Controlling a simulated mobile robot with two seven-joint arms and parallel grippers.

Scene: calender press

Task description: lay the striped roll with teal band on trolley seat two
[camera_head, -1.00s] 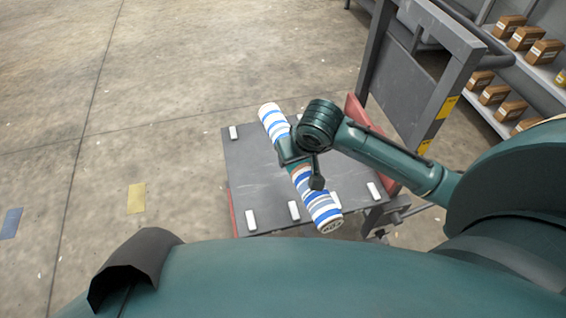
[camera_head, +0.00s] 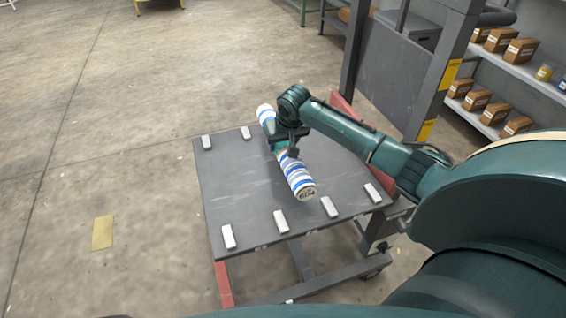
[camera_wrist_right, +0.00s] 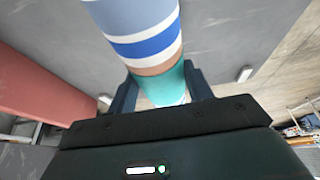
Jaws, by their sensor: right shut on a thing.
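The striped roll (camera_head: 295,174) is white with blue and grey stripes. Its teal band shows between the fingers in the right wrist view (camera_wrist_right: 163,86). My right gripper (camera_head: 283,142) is shut around the roll at the band, near its middle. The roll slants over the grey trolley top (camera_head: 235,185), its near end toward the front right. I cannot tell for sure whether it touches the top. Small white blocks line the trolley's near edge, such as this one (camera_head: 280,220), and its far edge (camera_head: 206,142). No seat numbers are readable. My left gripper is not in view.
A grey machine frame (camera_head: 440,85) with yellow labels stands just right of the trolley. A red bar (camera_head: 350,130) runs along the trolley's right side. Shelves with brown boxes (camera_head: 521,50) are at the far right. The floor at left is open, with a yellow patch (camera_head: 103,232).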

